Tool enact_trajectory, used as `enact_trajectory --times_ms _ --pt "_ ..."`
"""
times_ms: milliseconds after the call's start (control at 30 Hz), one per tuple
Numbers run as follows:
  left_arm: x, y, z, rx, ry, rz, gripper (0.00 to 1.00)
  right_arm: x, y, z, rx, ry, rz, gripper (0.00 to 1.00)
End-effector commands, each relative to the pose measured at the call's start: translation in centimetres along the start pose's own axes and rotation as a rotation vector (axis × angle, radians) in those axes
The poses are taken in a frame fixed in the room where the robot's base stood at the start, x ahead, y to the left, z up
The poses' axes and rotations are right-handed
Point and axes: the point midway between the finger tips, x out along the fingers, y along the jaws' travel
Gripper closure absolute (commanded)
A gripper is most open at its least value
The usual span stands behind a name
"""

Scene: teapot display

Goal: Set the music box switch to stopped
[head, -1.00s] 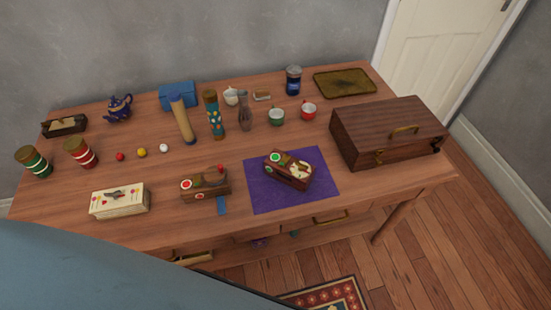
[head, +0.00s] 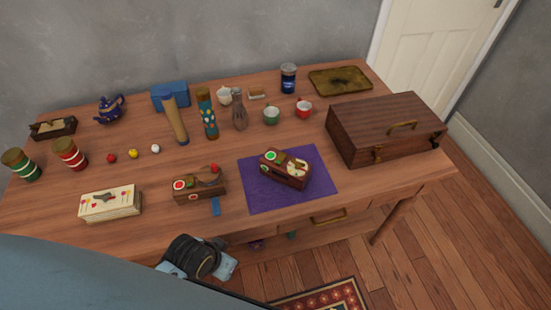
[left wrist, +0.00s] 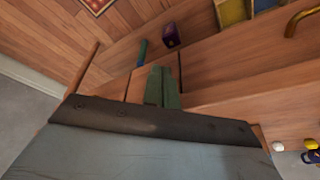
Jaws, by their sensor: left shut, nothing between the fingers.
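Two small dark wooden boxes with round coloured dials stand on the table. The other box (head: 199,187) stands left of the mat, with a red knob on top and a blue tab in front. I cannot tell the switch position on either. My left arm's dark wrist shows at the table's front edge in the head view, below the left box. My left gripper (left wrist: 163,87) shows shut and empty in the left wrist view. My right gripper is out of view.
A cream decorated box (head: 110,204) stands at the left front. A large wooden case (head: 385,130) stands on the right. Bottles, cups and a blue teapot (head: 109,108) line the back. A drawer handle (head: 328,217) shows on the table's front.

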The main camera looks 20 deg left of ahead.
Motion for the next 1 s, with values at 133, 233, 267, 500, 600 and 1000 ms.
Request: enact_trajectory --times_ms 133,233,267,500,600,1000 --pt "-3.3 -0.1 -2.0 0.001 0.053 0.001 1.0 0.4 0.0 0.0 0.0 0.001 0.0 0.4" --pt "-5.6 -0.1 -4.3 0.005 0.139 0.006 1.0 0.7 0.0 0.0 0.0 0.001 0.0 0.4" --pt "-6.2 0.0 -5.7 0.008 0.196 0.01 1.0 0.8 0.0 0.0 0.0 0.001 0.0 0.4" --pt "-6.6 0.3 -11.2 0.02 0.462 0.031 1.0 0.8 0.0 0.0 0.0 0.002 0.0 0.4" --pt "-6.7 0.4 -13.4 0.02 0.576 0.037 1.0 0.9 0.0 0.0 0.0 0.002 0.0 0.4" --pt "-8.5 -0.2 -20.6 -0.006 1.06 0.025 1.0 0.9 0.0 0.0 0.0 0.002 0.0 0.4"
